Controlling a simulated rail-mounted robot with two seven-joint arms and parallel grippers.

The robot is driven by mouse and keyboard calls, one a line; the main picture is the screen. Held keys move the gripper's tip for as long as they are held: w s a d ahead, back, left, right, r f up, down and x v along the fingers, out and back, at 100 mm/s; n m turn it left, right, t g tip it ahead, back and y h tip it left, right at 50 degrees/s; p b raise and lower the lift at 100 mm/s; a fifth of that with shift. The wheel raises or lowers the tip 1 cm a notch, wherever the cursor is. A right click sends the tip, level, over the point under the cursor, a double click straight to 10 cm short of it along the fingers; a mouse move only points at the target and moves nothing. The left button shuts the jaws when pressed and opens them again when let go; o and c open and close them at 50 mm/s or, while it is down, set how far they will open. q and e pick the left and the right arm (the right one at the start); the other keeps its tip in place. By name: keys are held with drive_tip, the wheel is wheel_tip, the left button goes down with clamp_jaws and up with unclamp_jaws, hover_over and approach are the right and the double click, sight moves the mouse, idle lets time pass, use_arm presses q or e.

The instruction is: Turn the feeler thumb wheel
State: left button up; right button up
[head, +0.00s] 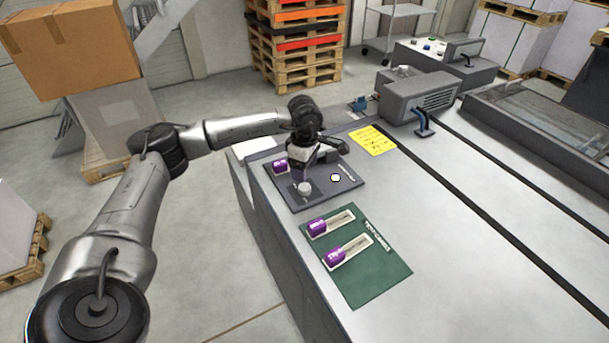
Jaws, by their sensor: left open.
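A small pale round knob (305,188), which looks like the thumb wheel, sits on a dark square base on the dark grey mat (325,197) near the table's left edge. My left gripper (304,177) is open and points down just above the knob. It partly covers the mat's far side, and I cannot tell whether its fingertips touch the knob. A small white disc (335,178) shows on the mat to the right of the gripper. My right gripper is not in view.
A purple unit (281,166) lies on the mat left of the gripper. A green mat (372,289) with two purple-ended units (335,222) lies nearer. A yellow note (373,140) and a grey machine housing (418,97) are beyond.

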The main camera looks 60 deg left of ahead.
sight(305, 186)
use_arm(q)
wheel_tip(305, 186, up, 7)
drive_tip(key=p, duration=0.1)
drive_tip(key=shift+f+p, duration=0.2)
drive_tip(key=shift+p, duration=0.1)
idle(0.9)
